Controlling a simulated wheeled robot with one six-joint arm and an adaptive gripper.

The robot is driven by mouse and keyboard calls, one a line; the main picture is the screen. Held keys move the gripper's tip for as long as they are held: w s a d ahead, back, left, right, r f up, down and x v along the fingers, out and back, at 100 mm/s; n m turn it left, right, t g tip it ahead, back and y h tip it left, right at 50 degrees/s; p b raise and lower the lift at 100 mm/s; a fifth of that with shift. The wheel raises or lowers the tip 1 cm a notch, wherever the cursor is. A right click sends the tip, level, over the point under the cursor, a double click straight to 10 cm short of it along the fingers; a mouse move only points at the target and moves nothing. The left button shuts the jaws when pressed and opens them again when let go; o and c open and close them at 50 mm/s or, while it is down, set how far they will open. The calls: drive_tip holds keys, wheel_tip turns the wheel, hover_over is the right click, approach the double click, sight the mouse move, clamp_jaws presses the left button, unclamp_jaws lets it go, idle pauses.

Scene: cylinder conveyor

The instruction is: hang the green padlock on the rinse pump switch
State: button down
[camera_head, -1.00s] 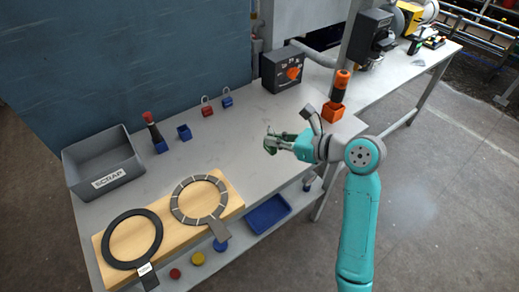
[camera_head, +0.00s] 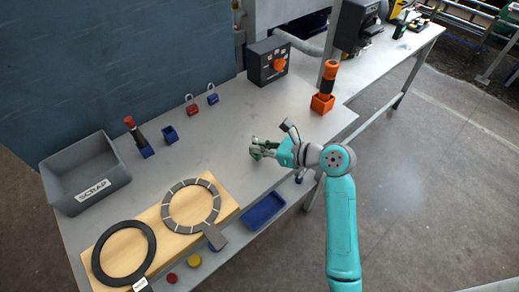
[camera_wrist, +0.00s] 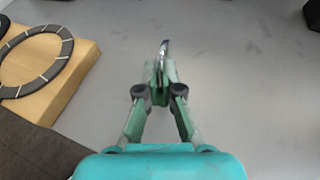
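The green padlock (camera_wrist: 160,84) is between my fingers in the wrist view, its metal shackle (camera_wrist: 164,47) pointing away from my palm. My gripper (camera_head: 258,149) is shut on it and holds it over the grey table; in the head view the padlock is small and partly hidden by the fingers. The likely rinse pump switch is a dark box with an orange rotary knob (camera_head: 280,64) at the table's back edge. It stands well behind my gripper, apart from it. Its labels are too small to read.
A red padlock (camera_head: 192,108) and a blue padlock (camera_head: 212,97) stand near the back wall. An orange holder (camera_head: 322,103) with an orange-topped tool is to the right. A grey scrap bin (camera_head: 62,204) and a wooden board (camera_head: 227,205) with rings are to the left. The table's middle is clear.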

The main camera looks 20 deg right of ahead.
drive_tip(key=shift+f, duration=0.7)
drive_tip(key=c, duration=1.3)
unclamp_jaws()
drive_tip(key=shift+f, duration=0.15)
drive_tip(key=shift+s+r, duration=0.1)
drive_tip(key=shift+r, duration=0.15)
drive_tip(key=v, duration=1.1)
drive_tip(key=shift+s+d+r, duration=0.1)
drive_tip(key=shift+s+d, duration=0.2)
